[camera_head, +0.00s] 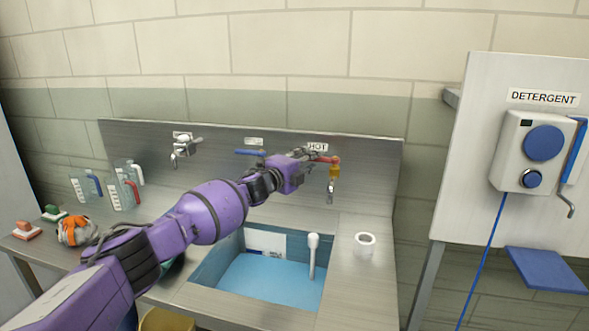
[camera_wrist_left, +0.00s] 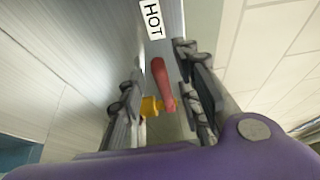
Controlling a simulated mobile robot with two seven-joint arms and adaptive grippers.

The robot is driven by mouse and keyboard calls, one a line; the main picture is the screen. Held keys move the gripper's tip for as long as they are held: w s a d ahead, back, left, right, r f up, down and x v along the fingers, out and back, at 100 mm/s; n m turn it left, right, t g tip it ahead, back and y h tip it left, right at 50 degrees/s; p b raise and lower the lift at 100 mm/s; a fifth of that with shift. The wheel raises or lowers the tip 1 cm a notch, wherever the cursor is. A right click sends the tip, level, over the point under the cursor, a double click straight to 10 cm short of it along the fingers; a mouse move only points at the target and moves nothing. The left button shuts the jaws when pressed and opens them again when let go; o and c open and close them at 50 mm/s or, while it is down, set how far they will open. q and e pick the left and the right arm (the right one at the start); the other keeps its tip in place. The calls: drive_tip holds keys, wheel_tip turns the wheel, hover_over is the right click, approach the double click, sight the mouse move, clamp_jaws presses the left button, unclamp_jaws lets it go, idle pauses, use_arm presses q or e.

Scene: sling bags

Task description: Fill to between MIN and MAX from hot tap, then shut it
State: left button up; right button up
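My left gripper (camera_head: 306,157) reaches to the hot tap (camera_head: 333,182) on the back panel, below the HOT label (camera_head: 318,147). In the left wrist view the gripper (camera_wrist_left: 160,85) has its fingers apart, one on each side of the tap's red lever (camera_wrist_left: 162,82); a clear grip does not show. The tap's yellow body (camera_wrist_left: 151,106) shows behind. The sink (camera_head: 208,267) has blue liquid (camera_head: 268,283) in it and a white plate (camera_head: 266,244) on its back wall; MIN and MAX marks are too small to read. No stream from the spout can be made out. My right gripper is out of view.
A white standpipe (camera_head: 313,256) stands in the sink. A white cup (camera_head: 364,244) is on the right counter. A blue-levered fitting (camera_head: 250,152) and another tap (camera_head: 182,150) are left of the hot tap. Jugs (camera_head: 122,190) stand at left. A detergent dispenser (camera_head: 521,152) hangs at right.

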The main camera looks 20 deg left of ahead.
use_arm(q)
drive_tip(key=v, duration=0.9)
drive_tip(key=shift+s, duration=0.4)
drive_tip(key=shift+a, duration=0.1)
